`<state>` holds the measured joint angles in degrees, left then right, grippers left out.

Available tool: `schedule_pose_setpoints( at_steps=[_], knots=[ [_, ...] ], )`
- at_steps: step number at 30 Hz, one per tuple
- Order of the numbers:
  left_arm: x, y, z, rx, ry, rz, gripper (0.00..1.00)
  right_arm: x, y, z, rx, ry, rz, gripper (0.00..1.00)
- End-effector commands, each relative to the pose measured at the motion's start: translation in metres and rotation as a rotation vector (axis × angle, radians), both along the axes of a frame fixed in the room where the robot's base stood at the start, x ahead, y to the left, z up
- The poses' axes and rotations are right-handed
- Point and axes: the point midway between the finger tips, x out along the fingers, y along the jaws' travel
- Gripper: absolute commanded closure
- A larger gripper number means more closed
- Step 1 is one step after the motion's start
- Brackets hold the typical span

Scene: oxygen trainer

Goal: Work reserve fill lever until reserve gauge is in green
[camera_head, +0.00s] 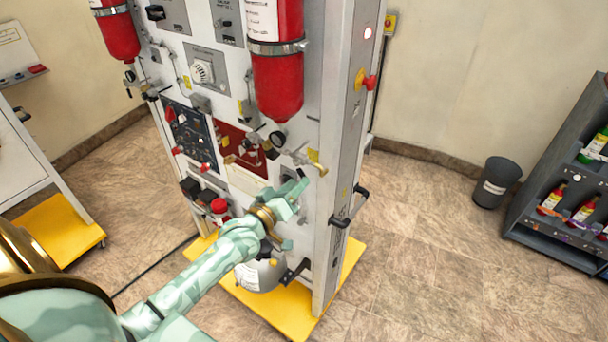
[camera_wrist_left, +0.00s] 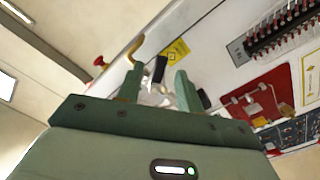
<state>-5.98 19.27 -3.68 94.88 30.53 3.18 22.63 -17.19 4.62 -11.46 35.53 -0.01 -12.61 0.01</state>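My left gripper (camera_head: 293,213) is in front of the lower right part of the trainer panel (camera_head: 312,215). In the left wrist view its two fingers (camera_wrist_left: 159,88) are apart, with a gap between them. A black handle-like piece (camera_wrist_left: 160,69) and a blurred metallic fitting show beyond the gap; I cannot tell whether this is the reserve fill lever or whether the fingers touch it. My right gripper is not in view.
Red cylinders (camera_head: 277,75) hang on the panel. A red knob (camera_head: 370,82) and a black side handle (camera_head: 348,206) stick out at its right edge. A bin (camera_head: 496,182) and shelf stand right; floor between is clear.

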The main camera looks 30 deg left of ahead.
Motion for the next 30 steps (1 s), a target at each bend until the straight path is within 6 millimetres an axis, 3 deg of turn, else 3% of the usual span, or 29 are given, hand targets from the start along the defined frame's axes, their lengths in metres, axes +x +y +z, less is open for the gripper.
schedule_pose_setpoints(
  at_steps=[3,7,18,22,30],
  knots=[
    [0.023,-0.002,0.001,0.000,-0.001,0.000,0.64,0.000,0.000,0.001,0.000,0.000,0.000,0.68],
    [0.037,-0.003,0.000,0.000,0.000,0.000,0.64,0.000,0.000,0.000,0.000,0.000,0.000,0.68],
    [0.044,-0.004,-0.001,0.000,0.000,0.000,0.64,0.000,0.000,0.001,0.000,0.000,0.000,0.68],
    [0.044,-0.004,-0.001,0.000,0.000,0.000,0.97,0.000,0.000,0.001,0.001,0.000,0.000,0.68],
    [0.044,-0.003,-0.001,0.008,-0.001,0.000,1.00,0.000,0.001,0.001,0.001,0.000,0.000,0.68]
  ],
)
